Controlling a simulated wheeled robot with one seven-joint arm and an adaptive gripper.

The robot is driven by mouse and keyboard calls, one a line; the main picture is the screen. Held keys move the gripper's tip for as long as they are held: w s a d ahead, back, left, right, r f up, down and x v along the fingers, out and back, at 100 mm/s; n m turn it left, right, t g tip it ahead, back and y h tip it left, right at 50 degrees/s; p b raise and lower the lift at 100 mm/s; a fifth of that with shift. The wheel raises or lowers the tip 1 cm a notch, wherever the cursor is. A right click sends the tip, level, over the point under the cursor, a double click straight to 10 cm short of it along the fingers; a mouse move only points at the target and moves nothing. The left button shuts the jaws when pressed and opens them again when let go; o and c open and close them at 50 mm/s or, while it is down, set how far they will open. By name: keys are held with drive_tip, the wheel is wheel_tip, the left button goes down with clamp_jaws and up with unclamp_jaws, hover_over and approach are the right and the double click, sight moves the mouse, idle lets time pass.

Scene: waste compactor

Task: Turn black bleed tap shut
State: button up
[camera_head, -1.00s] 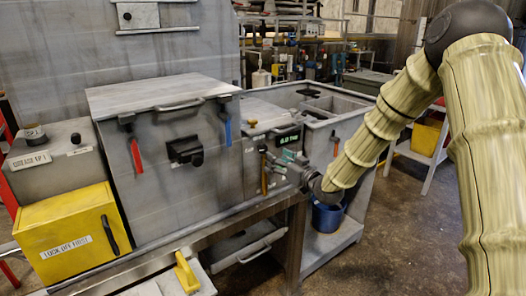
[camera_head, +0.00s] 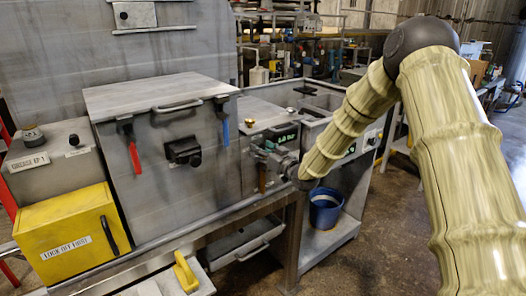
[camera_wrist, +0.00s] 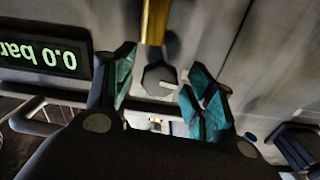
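My gripper (camera_head: 272,152) is at the small grey cabinet right of the large compactor box, in front of its panel. In the wrist view my gripper (camera_wrist: 163,88) has its teal fingertips spread apart. A dark, many-sided knob (camera_wrist: 158,76) with a small pale stub shows in the gap between them; it looks like the black bleed tap, but I cannot be sure. No finger clearly touches it. A brass-coloured lever (camera_wrist: 155,20) is beside the knob; it also shows in the head view (camera_head: 262,177). In the head view the tap is hidden by my gripper.
A green pressure display (camera_wrist: 45,56) reads 0.0 bar, upside down in the wrist view. A blue bucket (camera_head: 324,212) stands on the lower shelf. A yellow box (camera_head: 70,235) stands at left.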

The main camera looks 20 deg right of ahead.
drive_tip(key=c, duration=0.8)
drive_tip(key=shift+m, duration=0.3)
drive_tip(key=shift+m+b, duration=3.75)
drive_tip(key=shift+m, duration=4.35)
drive_tip(key=shift+r, duration=0.1)
drive_tip(key=o, duration=1)
